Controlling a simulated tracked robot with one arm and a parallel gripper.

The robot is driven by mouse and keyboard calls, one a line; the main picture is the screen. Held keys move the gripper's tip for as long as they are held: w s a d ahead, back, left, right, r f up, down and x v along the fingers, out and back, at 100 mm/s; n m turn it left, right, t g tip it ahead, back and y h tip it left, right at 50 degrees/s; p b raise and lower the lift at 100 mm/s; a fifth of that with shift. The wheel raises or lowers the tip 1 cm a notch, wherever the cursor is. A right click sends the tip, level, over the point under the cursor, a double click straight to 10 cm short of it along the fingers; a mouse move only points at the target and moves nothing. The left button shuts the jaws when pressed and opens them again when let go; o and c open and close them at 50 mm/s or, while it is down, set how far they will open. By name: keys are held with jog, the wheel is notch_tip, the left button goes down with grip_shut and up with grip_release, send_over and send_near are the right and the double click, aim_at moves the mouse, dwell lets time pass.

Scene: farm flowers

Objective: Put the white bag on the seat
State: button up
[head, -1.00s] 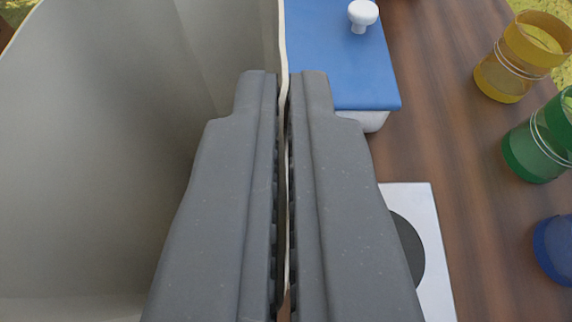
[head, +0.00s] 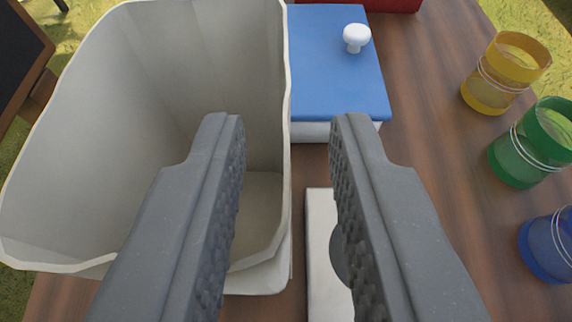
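The white bag (head: 165,60) stands upright and open-topped on the wooden surface (head: 425,130) at the left of the head view. I see down into it, and it looks empty. My gripper (head: 282,118) is open, above the bag's right wall. The left finger is over the inside of the bag and the right finger is outside it, with the rim running between them. Neither finger appears to touch the wall. I cannot tell whether the wooden surface is the seat.
A blue-lidded box (head: 335,85) with a white knob stands right of the bag. A white plate with a dark disc (head: 325,225) lies under my right finger. Yellow (head: 505,70), green (head: 530,140) and blue (head: 550,245) jars stand at right. A dark board (head: 15,55) is at upper left.

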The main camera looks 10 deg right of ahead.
jog(key=v, duration=0.9)
jog(key=shift+s, duration=0.15)
